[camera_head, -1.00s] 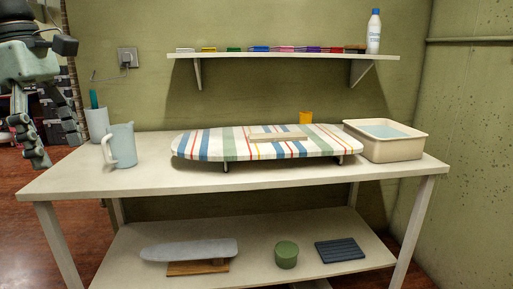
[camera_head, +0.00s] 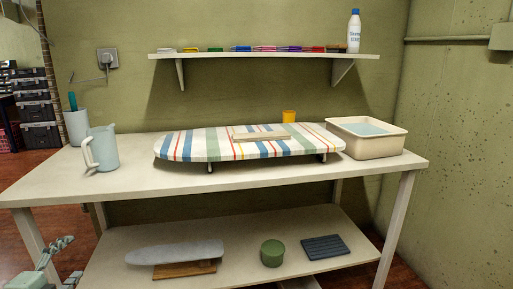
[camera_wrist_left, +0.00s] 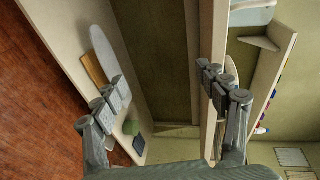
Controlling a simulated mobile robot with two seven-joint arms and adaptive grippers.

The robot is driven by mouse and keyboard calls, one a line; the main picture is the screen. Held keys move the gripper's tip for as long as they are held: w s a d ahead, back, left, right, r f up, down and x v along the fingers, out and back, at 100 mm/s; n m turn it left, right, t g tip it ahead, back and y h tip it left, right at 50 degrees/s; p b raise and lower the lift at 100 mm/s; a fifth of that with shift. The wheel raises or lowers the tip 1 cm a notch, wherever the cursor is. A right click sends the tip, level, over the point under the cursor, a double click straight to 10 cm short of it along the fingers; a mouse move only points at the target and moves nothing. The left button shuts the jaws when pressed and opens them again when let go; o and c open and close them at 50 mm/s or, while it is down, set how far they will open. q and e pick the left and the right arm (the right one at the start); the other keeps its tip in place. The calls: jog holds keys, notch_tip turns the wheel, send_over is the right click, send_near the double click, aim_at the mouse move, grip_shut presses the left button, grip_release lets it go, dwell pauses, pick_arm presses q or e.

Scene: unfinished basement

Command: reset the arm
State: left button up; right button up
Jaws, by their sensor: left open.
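My left gripper (camera_head: 67,262) is at the lower left corner of the head view, low in front of the table's left end. Only part of it shows there. In the left wrist view my left gripper (camera_wrist_left: 160,82) has its two fingers spread wide, with nothing between them. My right gripper is in neither view.
The white table (camera_head: 120,192) carries a striped ironing board (camera_head: 205,145), a pitcher (camera_head: 104,150) and a cream basin (camera_head: 365,145). Its lower shelf (camera_head: 225,245) holds a small grey board (camera_head: 175,252) and a green tub (camera_head: 272,254). Red-brown floor (camera_wrist_left: 45,110) lies in front.

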pick_arm(q)
jog(key=s+d+f+n+g+y, duration=0.1)
jog(key=s+f+n+g, duration=0.1)
jog(key=s+f+n, duration=0.3)
jog(key=s+d+f+n+g+y, duration=0.1)
jog(key=s+f+n+g+y, duration=0.1)
jog(key=f, duration=0.5)
jog(key=s+d+f+n+g+h, duration=0.2)
jog(key=s+d+f+n+g, duration=0.5)
jog(key=s+d+f, duration=0.7)
jog(key=s+d+g, duration=0.1)
jog(key=s+d, duration=0.1)
jog(key=shift+d+f+n+h, duration=0.25)
jog(key=shift+d+n+h, duration=0.05)
jog(key=shift+d+h, duration=0.1)
jog(key=shift+s, duration=0.1)
